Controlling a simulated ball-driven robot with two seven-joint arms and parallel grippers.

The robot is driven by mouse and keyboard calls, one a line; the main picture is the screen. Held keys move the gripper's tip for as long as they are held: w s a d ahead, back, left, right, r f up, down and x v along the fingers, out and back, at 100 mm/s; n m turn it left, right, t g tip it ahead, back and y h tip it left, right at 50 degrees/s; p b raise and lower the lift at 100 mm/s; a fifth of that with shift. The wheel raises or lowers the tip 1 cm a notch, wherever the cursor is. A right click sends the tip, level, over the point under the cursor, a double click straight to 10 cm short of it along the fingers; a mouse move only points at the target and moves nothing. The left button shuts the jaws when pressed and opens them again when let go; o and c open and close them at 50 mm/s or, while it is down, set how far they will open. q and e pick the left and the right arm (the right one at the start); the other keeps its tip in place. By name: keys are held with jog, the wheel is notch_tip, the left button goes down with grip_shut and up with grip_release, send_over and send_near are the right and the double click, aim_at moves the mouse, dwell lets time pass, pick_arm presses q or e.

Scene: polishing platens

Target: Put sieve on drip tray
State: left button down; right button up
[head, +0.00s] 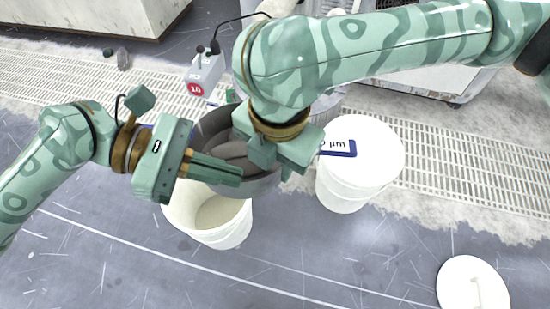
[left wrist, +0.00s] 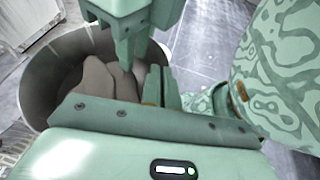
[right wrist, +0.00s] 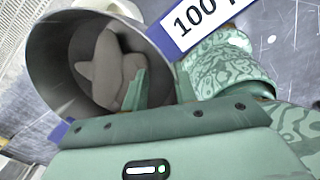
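The sieve (head: 262,184) is a round grey metal pan with brown-grey lumpy material inside and a blue-edged tag reading "µm". It is over the open white bucket (head: 225,232). My left gripper (head: 238,178) is at its near rim, its fingers close together with the wall seemingly between them. My right gripper (head: 285,158) is at the right rim, its fingers astride the wall. The sieve (left wrist: 42,75) fills the upper left of the left wrist view. In the right wrist view the sieve (right wrist: 62,70) shows beside the tag (right wrist: 195,22), reading "100". I cannot pick out the drip tray; my right arm hides much behind the sieve.
A closed white bucket (head: 368,150) stands right of the sieve. A white lid (head: 473,284) lies on the floor at lower right.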

jog(key=shift+f, duration=0.25)
pick_arm(q)
jog(key=shift+r, duration=0.1)
pick_arm(e)
jog(key=shift+c, duration=0.3)
pick_arm(q)
jog(key=shift+s+d, duration=0.1)
pick_arm(e)
grip_shut()
pick_arm(q)
jog(key=c, duration=1.6)
grip_release()
pick_arm(e)
jog(key=shift+r, duration=0.1)
